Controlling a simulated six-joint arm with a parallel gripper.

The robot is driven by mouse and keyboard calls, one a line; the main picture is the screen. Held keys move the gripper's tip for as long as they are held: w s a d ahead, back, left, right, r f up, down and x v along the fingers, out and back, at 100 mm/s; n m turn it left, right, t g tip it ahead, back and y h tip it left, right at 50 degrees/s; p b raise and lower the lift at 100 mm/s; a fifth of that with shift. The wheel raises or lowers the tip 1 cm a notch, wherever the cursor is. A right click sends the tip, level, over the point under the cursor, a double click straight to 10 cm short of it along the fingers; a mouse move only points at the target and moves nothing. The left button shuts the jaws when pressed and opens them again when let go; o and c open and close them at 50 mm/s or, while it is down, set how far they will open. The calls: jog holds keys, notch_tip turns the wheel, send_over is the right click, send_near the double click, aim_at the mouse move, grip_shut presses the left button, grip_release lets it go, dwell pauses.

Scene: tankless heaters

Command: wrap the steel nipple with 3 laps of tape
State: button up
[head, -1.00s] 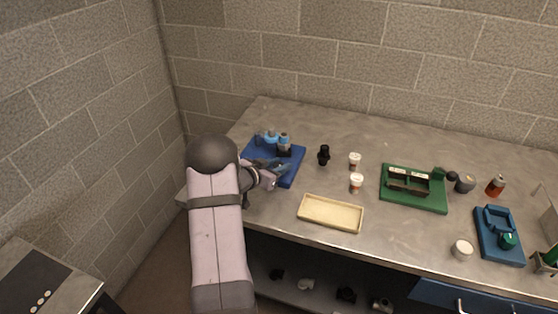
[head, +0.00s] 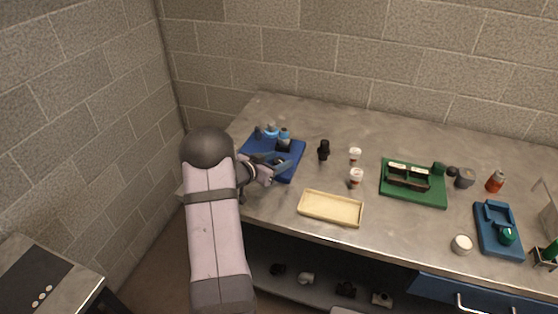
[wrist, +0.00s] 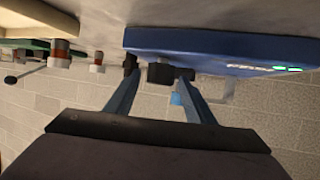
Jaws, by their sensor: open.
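My gripper (head: 275,164) is over the blue fixture (head: 292,172) at the left end of the bench. Its two blue fingers (wrist: 160,85) are apart in the wrist view. A dark cylindrical part (wrist: 160,73) shows between and beyond the fingertips, by the edge of the blue fixture (wrist: 215,45); I cannot tell if a finger touches it. Grey and blue-ringed parts (head: 284,140) stand at the fixture's back. I cannot make out which part is the steel nipple. No tape is clearly identifiable; a round white-topped item (head: 461,244) sits at the right front.
A black fitting (head: 323,150) and two white-capped containers (head: 355,178) stand right of the fixture. A cream tray (head: 331,208) lies at the front. A green fixture (head: 414,197), an orange bottle (head: 495,181) and another blue fixture (head: 498,240) are farther right. Bench around the tray is clear.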

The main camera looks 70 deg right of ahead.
jog(key=shift+b+v, duration=0.65)
jog(key=shift+v, duration=2.6)
